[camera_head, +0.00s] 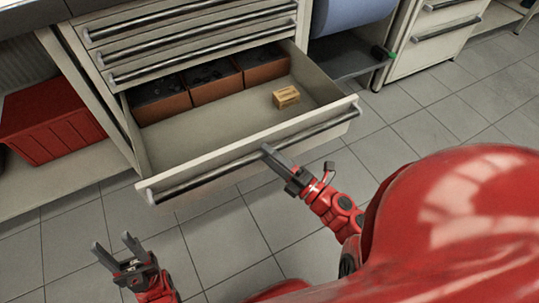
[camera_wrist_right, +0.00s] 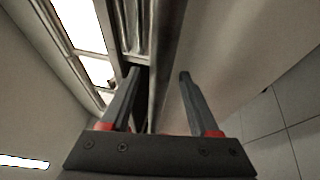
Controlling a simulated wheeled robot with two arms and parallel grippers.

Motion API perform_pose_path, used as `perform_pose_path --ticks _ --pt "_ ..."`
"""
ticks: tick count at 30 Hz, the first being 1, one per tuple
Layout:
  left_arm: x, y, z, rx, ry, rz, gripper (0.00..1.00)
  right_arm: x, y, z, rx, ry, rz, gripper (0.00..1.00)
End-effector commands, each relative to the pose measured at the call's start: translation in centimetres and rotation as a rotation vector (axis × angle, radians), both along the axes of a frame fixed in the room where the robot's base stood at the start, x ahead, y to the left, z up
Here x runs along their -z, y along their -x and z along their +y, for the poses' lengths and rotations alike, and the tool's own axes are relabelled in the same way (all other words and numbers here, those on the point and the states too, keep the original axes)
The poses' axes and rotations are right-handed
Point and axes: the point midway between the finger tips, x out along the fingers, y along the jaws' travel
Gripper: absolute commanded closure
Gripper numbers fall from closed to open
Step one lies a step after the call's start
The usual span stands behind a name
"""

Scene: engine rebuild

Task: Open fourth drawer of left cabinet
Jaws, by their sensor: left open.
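The left cabinet (camera_head: 118,75) stands at the upper left in the head view. Its fourth drawer (camera_head: 215,125), below three shut drawers, is pulled well out. The open drawer's long dark handle (camera_head: 215,169) runs along its front. My right gripper (camera_head: 268,151) is at the handle, right of its middle. In the right wrist view its two fingers (camera_wrist_right: 158,82) are apart, with a handle bar (camera_wrist_right: 160,55) showing between them; contact is unclear. My left gripper (camera_head: 112,247) is open and empty, low at the left, apart from the drawer.
Inside the drawer are several orange-brown boxes (camera_head: 212,83) with dark contents and a small tan block (camera_head: 286,96). A red bin (camera_head: 48,118) stands left of the cabinet. A blue roll (camera_head: 345,12) and another cabinet (camera_head: 430,42) are to the right. Grey floor tiles are clear in front.

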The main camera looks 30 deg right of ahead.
Motion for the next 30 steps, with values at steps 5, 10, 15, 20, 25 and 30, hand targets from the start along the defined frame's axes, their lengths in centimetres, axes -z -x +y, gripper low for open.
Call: perform_pose_path --ticks 5,10,15,20,25,30 --pt "0.0 0.0 0.0 0.0 0.0 0.0 0.5 0.0 0.0 0.0 0.0 0.0 0.0 0.38" --pt "-0.1 0.0 0.0 0.0 0.001 0.0 0.5 0.0 0.1 -0.1 0.001 0.0 0.001 0.38" --pt "-0.9 -0.1 0.0 0.001 0.009 0.007 0.5 0.3 1.8 -1.1 0.006 -0.002 0.006 0.38" --pt "-2.2 -0.4 0.0 0.003 0.028 0.021 0.5 0.7 5.3 -2.7 0.01 -0.003 0.005 0.38" --pt "-3.5 -0.5 -0.1 0.004 0.036 0.027 0.5 1.6 9.4 -4.6 0.009 -0.001 0.006 0.38" --pt "-4.4 -0.5 -0.1 0.004 0.035 0.027 0.5 2.4 12.9 -6.2 0.008 -0.001 0.004 0.38"
